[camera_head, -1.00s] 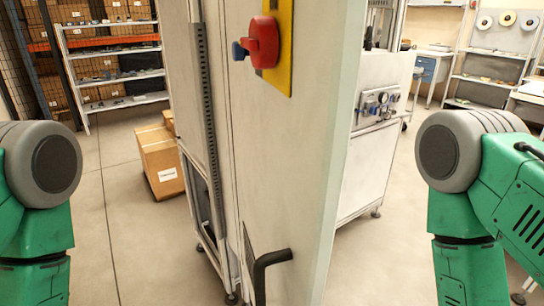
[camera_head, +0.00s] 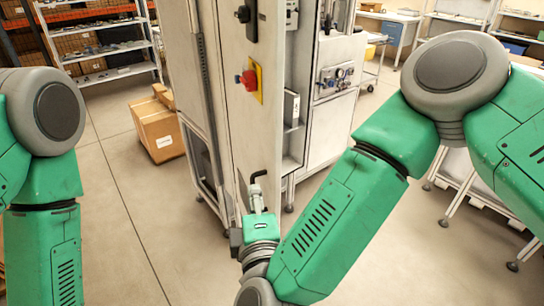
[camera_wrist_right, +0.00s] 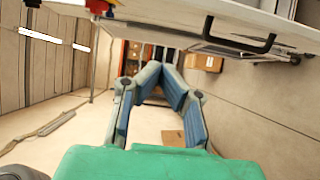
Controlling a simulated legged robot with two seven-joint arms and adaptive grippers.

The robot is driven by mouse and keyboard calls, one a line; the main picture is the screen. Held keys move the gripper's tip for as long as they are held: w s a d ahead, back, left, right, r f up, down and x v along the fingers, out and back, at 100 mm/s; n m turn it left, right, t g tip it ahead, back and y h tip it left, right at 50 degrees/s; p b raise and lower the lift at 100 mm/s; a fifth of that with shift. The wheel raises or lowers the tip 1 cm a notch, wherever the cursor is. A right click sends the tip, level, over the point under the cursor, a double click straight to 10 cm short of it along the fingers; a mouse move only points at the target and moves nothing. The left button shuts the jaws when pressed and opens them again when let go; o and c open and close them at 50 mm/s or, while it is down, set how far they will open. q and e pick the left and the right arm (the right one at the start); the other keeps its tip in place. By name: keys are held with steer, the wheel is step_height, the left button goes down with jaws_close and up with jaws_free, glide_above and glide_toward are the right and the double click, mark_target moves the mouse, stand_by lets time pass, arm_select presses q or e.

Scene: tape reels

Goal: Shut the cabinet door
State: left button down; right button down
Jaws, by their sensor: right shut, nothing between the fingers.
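The cabinet door (camera_head: 238,130) is a pale panel with a red knob on a yellow plate (camera_head: 258,98) and a black bar handle (camera_head: 256,177) low down. It stands ajar, with a strip of interior showing past its right edge. My right gripper (camera_head: 257,192) is at the door's lower part, by the handle; I cannot tell whether it touches the door. In the right wrist view its fingers (camera_wrist_right: 160,68) are shut and empty, below the door panel (camera_wrist_right: 170,20) and left of the handle (camera_wrist_right: 240,40). My left gripper is out of view.
The cabinet's inside shelving (camera_head: 293,120) shows right of the door. A machine with gauges (camera_head: 336,78) stands beyond. Cardboard boxes (camera_head: 158,130) lie on the floor left of the cabinet, with a shelf rack (camera_head: 105,50) behind.

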steer(key=p, duration=0.1)
glide_toward(266, 142)
steer(key=w+a, duration=0.2)
steer(key=w, duration=0.3)
steer(key=shift+s+d+f, duration=0.1)
steer(key=shift+s+d, duration=0.05)
steer(key=shift+d, duration=0.55)
steer(key=shift+a, duration=0.4)
